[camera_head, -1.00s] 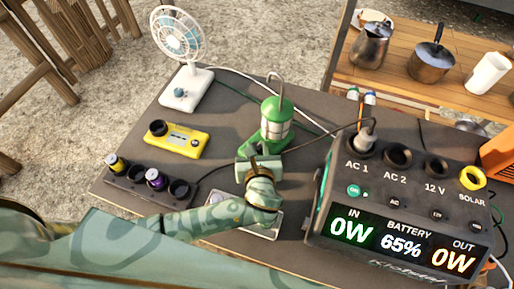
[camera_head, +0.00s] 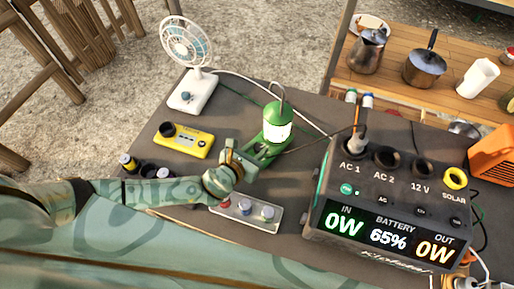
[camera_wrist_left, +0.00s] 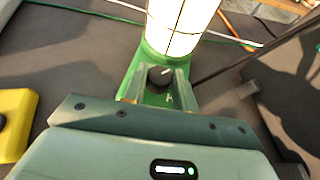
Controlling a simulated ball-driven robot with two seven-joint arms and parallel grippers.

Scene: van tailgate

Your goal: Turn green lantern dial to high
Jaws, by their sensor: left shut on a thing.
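The green lantern (camera_head: 278,112) stands upright near the middle of the table, its globe glowing bright. Its small dark dial (camera_wrist_left: 160,76), with a light mark, shows on the green foot in the left wrist view, along with the lit globe (camera_wrist_left: 182,22). My left gripper (camera_head: 260,153) reaches the foot from the front left. In the left wrist view its fingers (camera_wrist_left: 158,84) stand either side of the dial, shut on it. The dial's setting is too small to read. My right gripper is not in view.
The power station (camera_head: 385,200) stands close to the right of the lantern, with a cable beside it. A yellow device (camera_head: 183,140) and a white fan (camera_head: 192,92) are to the left.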

